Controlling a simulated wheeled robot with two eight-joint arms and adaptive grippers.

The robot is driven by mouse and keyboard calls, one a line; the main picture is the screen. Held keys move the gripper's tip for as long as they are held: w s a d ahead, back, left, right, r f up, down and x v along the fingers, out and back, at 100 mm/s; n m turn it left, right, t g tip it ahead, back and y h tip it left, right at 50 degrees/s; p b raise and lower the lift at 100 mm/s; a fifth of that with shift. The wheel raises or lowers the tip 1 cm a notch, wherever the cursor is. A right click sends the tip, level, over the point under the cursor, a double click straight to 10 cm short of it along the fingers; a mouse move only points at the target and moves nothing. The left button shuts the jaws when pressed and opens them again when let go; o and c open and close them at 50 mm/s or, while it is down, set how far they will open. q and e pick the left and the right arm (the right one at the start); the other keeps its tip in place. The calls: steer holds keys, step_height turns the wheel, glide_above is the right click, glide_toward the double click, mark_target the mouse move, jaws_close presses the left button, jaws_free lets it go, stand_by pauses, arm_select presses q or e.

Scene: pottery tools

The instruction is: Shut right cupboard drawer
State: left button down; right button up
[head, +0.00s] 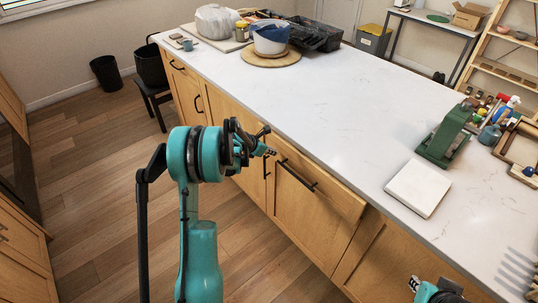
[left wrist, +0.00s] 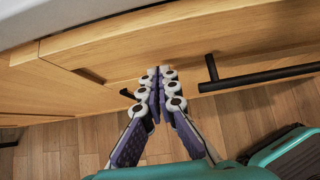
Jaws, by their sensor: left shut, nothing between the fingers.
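The right cupboard drawer (head: 338,196) is a light wood front under the white counter, with a black bar handle (head: 297,177). Its front appears to stand out a little from the cupboard. In the left wrist view the drawer front (left wrist: 190,45) crosses the top, with its handle (left wrist: 262,76) at right. My left gripper (head: 270,151) is shut and empty by the drawer's left end. In the left wrist view its fingertips (left wrist: 160,72) are together near the wood; contact cannot be told. Only a part of my right gripper (head: 416,284) shows at the bottom edge; its fingers are unclear.
The white counter (head: 330,105) overhangs the drawers. A white slab (head: 418,188) and a green tool (head: 445,136) stand on its right part, bowls and trays at its far end. Other cupboard doors with black handles flank the drawer. The wooden floor (head: 90,190) at left is clear.

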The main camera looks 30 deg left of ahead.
mark_target(278, 144)
arm_select(q)
steer(key=w, duration=0.1)
steer(key=w+d, duration=0.1)
steer(key=w, duration=0.2)
steer(key=shift+w+d, duration=0.25)
steer(key=shift+d, duration=0.1)
steer(key=shift+w+r, duration=0.1)
steer(key=shift+r, duration=0.05)
arm_select(e)
steer(key=shift+s+a, duration=0.1)
